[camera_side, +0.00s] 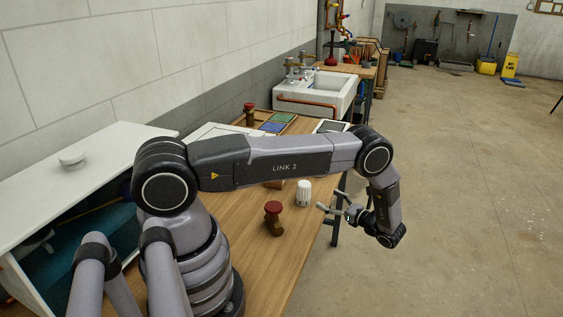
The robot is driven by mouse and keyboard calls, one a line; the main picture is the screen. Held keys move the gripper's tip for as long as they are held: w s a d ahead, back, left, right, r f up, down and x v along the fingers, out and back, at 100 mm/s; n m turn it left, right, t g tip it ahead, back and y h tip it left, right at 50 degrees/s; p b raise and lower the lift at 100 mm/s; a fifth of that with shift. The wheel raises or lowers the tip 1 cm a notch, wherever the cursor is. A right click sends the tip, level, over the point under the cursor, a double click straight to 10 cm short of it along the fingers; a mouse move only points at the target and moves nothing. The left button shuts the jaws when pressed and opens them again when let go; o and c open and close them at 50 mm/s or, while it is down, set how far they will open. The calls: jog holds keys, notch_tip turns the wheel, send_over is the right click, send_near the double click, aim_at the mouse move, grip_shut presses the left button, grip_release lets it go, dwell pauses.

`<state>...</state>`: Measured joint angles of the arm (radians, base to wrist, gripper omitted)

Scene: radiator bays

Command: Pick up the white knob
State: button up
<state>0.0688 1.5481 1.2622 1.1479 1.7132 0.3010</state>
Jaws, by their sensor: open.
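The white knob (304,193) is ribbed and stands upright on the wooden table near its right edge. My gripper (326,213) is to the right of the knob and a little nearer the camera, with its fingers pointing left toward it. The fingers are apart with nothing seen between them. They look separate from the knob, but the exact gap cannot be told from this one view.
A red-topped brass valve (273,217) stands just left of the knob. Another red-topped valve (249,114) stands farther back. A white round piece (72,156) lies on the white cabinet top (110,150). A sink (318,92) is behind; open floor lies right.

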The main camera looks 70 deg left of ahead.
aim_at(309, 189)
jog(key=x, duration=0.4)
jog(key=shift+a, duration=0.1)
jog(key=shift+f+x, duration=0.2)
jog(key=shift+x, duration=1.2)
jog(key=shift+f+x, duration=0.15)
jog(key=shift+x, duration=1.2)
jog(key=shift+c, duration=0.2)
jog(key=c, duration=1.2)
jog(key=shift+c, duration=0.4)
jog(key=shift+r, duration=0.15)
